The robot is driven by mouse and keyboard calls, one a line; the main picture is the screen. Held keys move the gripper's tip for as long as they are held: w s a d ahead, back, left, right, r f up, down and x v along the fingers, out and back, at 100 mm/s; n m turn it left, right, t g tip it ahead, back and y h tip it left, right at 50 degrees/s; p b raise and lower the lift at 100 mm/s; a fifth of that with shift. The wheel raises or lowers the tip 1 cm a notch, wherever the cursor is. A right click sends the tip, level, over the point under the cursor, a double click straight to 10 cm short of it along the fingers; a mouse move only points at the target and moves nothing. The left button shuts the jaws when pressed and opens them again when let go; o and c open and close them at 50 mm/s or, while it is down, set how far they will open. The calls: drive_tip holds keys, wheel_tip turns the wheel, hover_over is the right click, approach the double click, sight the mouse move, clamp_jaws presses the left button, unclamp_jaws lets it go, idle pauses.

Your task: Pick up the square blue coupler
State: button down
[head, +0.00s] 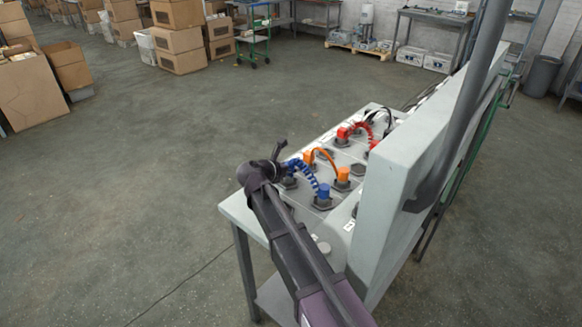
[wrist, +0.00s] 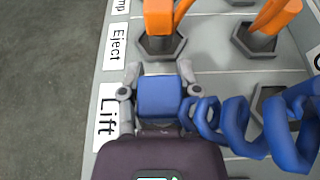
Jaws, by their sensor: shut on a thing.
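The square blue coupler (wrist: 158,97) shows in the wrist view between the two grey fingers of my gripper (wrist: 159,74), which is shut on it. A coiled blue hose (wrist: 240,125) runs from its right side. In the head view my gripper is at the near left edge of the bench, mostly hidden by my wrist, and the held coupler is hard to make out. The blue hose (head: 302,172) runs from there to another blue coupler (head: 324,191) standing in a dark socket. Whether the held coupler still sits in a socket is hidden.
An orange coupler (wrist: 158,16) stands in a hexagonal socket just beyond, by the Eject label (wrist: 117,45). The Lift label (wrist: 107,118) is beside my gripper. In the head view, red couplers (head: 343,133) are farther back, and a tall grey panel (head: 400,170) bounds the bench's right side.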

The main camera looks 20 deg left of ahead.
sight(292, 164)
drive_tip(key=shift+r+p, duration=0.65)
drive_tip(key=shift+r, duration=0.25)
drive_tip(key=shift+s+d+r+p, duration=0.2)
drive_tip(key=shift+s+r+p, duration=0.15)
drive_tip(key=shift+r+p, duration=0.25)
drive_tip(key=s+d, duration=0.1)
drive_tip(key=s, duration=0.3)
drive_tip(key=s+d, duration=0.2)
drive_tip(key=s, duration=0.2)
drive_tip(key=s+d+r+p, duration=0.1)
drive_tip(key=s, duration=0.4)
drive_tip(key=shift+d, duration=0.15)
drive_tip(key=shift+s+d, duration=0.2)
drive_tip(key=shift+s, duration=0.55)
